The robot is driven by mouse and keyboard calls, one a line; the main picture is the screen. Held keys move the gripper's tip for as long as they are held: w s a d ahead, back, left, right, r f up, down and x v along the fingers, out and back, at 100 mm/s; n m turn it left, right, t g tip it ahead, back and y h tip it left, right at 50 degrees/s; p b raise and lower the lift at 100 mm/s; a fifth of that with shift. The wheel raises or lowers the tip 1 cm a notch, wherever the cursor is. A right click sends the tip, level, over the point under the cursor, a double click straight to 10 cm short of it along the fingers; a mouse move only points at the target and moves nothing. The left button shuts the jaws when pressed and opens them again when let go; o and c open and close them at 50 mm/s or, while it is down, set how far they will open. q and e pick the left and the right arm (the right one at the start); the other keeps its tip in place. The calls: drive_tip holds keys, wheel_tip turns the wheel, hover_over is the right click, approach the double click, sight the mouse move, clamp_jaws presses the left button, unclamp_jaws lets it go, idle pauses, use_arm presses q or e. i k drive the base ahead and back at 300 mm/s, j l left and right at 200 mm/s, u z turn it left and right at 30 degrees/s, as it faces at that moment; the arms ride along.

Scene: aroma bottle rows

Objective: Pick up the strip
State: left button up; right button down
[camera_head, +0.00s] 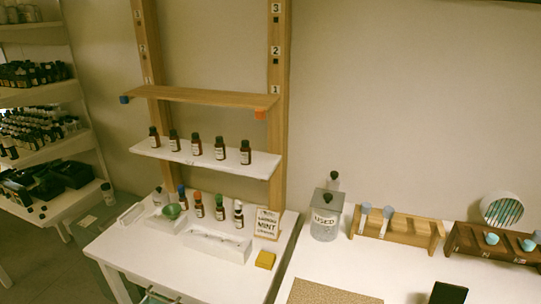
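No strip can be told for certain. A long white tray (222,251) on the left table has faint thin pale shapes along its top, too small to identify. Several small bottles with coloured caps stand behind it, such as an orange-capped bottle (198,206). A sign reading MINT (268,223) stands at the tray's right. A grey container labelled USED (325,221) stands on the right table. Neither of my grippers is in view.
A white shelf (203,158) holds several brown bottles below an empty wooden shelf (205,96). A yellow block (265,260) lies near the table's right edge. Wooden racks (410,232) with blue-topped items stand at right. The left table's front is clear.

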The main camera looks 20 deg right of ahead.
sight(388, 212)
drive_tip(key=z, duration=1.2)
drive_tip(key=j+u, duration=0.3)
drive_tip(key=i+j+u, duration=0.15)
drive_tip(key=j+u, duration=0.15)
drive_tip(key=j, duration=0.15)
